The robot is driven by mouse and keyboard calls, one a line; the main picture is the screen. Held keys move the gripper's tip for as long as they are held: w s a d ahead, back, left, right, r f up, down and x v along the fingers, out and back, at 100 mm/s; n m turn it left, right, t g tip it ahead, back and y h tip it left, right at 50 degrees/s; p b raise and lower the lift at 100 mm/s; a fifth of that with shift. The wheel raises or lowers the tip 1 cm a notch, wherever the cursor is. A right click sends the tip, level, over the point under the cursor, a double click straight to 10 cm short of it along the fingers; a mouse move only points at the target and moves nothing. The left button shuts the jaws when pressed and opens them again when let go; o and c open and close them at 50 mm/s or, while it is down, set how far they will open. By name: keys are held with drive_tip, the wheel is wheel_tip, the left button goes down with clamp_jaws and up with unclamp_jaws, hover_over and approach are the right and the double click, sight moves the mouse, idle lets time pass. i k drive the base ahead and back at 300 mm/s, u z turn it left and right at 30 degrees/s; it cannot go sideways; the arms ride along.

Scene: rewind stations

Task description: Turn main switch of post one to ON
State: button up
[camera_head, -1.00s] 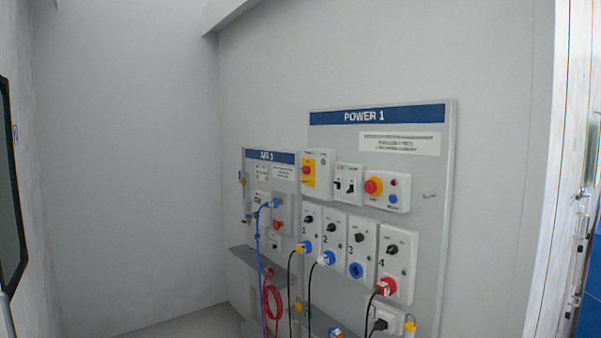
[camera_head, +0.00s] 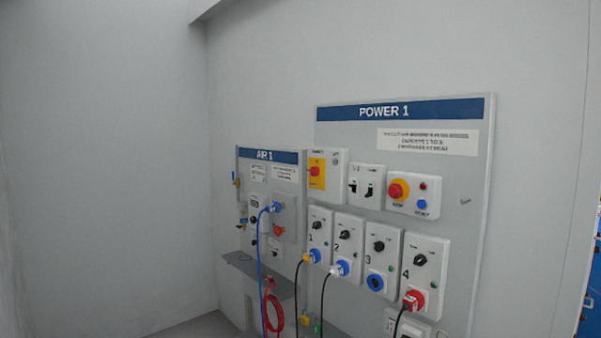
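The POWER 1 panel (camera_head: 400,150) hangs on the grey wall at the right of the head view. Its main switch (camera_head: 317,171) appears to be the red knob on a yellow plate at the panel's upper left. The knob is small in the picture, so its ON or OFF position cannot be read. Beside it is a white box with two black toggles (camera_head: 366,187). Further right is a box with a red button on yellow (camera_head: 398,190), a small red lamp and a blue button. My gripper is not in view.
Below are several numbered sockets with black knobs (camera_head: 379,246), some with plugs and hanging cables. The AIR 1 panel (camera_head: 278,157) stands to the left, with a blue hose (camera_head: 259,245), a coiled red hose (camera_head: 270,300) and a grey shelf (camera_head: 243,263). The left wall is bare.

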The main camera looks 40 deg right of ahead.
sight(314, 171)
drive_tip(key=z, duration=0.2)
drive_tip(key=i, duration=1.25)
drive_tip(key=z, duration=0.35)
